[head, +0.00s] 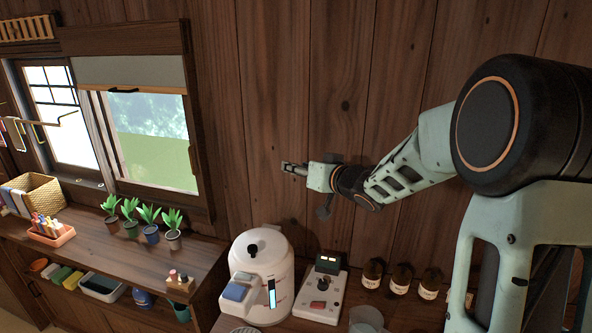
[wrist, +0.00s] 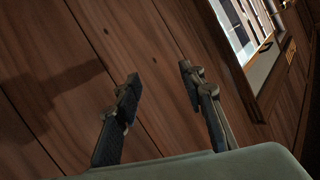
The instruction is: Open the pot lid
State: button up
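The white pot (head: 264,280) stands on the counter in the head view. Its white domed lid (head: 262,247) has a black knob (head: 252,251) and rests on top of the pot. A blue-grey button or lever (head: 236,292) and a lit blue level strip (head: 271,292) are on its front. My gripper (head: 284,167) is raised above the pot and to its right, apart from it. In the wrist view, the two fingers of my gripper (wrist: 158,75) are spread with nothing between them. The pot is not in the wrist view.
A control box (head: 321,290) stands right of the pot, with brown jars (head: 400,278) beyond it and a clear container (head: 366,319) in front. Potted plants (head: 173,238) line the shelf at left. A wooden wall (head: 300,90) is behind my gripper.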

dwell(0.4)
jog(key=v, duration=1.2)
